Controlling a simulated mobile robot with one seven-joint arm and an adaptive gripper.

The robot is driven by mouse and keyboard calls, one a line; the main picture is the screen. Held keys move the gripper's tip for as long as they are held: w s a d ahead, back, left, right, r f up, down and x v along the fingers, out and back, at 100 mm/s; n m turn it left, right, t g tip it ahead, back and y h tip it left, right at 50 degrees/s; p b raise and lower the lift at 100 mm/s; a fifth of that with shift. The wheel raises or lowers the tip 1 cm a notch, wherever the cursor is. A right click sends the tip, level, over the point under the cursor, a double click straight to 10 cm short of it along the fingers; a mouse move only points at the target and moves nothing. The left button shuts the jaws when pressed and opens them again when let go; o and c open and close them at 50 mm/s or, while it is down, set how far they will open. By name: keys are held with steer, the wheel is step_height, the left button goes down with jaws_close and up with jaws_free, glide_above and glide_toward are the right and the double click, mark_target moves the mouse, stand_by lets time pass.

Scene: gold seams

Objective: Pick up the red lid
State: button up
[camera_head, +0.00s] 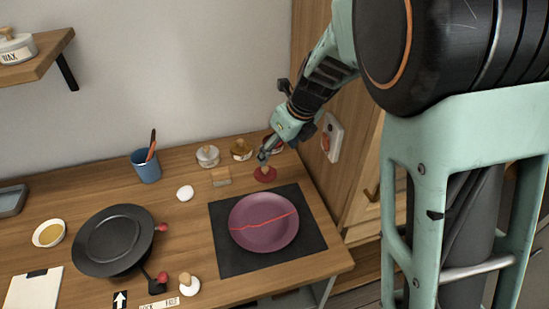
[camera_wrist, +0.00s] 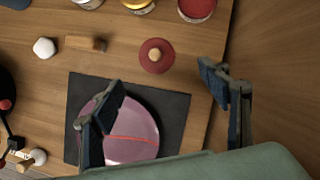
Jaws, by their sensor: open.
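The red lid (camera_head: 265,174) is a small round disc with a light wooden knob, lying on the wooden worktop behind the dark mat. It also shows in the wrist view (camera_wrist: 157,56), knob up, beyond and between my fingertips. My gripper (camera_head: 262,156) is just above the lid in the head view. In the wrist view my gripper (camera_wrist: 160,90) has its two fingers wide apart, with nothing between them. The lid appears apart from both fingers.
A purple plate (camera_head: 264,222) with a red line lies on a dark mat (camera_head: 230,262). Several jars stand at the back, one with red contents (camera_wrist: 197,8). A wooden block (camera_head: 221,177) and white lump (camera_head: 185,193) lie left. A cabinet (camera_head: 352,165) stands right.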

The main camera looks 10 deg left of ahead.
glide_above(267, 169)
steer(key=s+d, duration=0.1)
steer(key=d, duration=0.1)
step_height(267, 169, down, 4)
steer(key=shift+s+d+f+b, duration=0.1)
steer(key=shift+s+f+b, duration=0.05)
steer(key=shift+f+b, duration=0.15)
steer(key=shift+a+b+x, duration=0.15)
steer(key=shift+b+x, duration=0.1)
steer(key=shift+x, duration=1.1)
steer(key=shift+a+b+x, duration=0.15)
steer(key=shift+b+x, duration=0.05)
steer(key=shift+x, duration=1.1)
steer(key=shift+s+r, duration=0.1)
steer(key=shift+s, duration=0.05)
steer(key=shift+c, duration=0.4)
steer(key=c, duration=1.8)
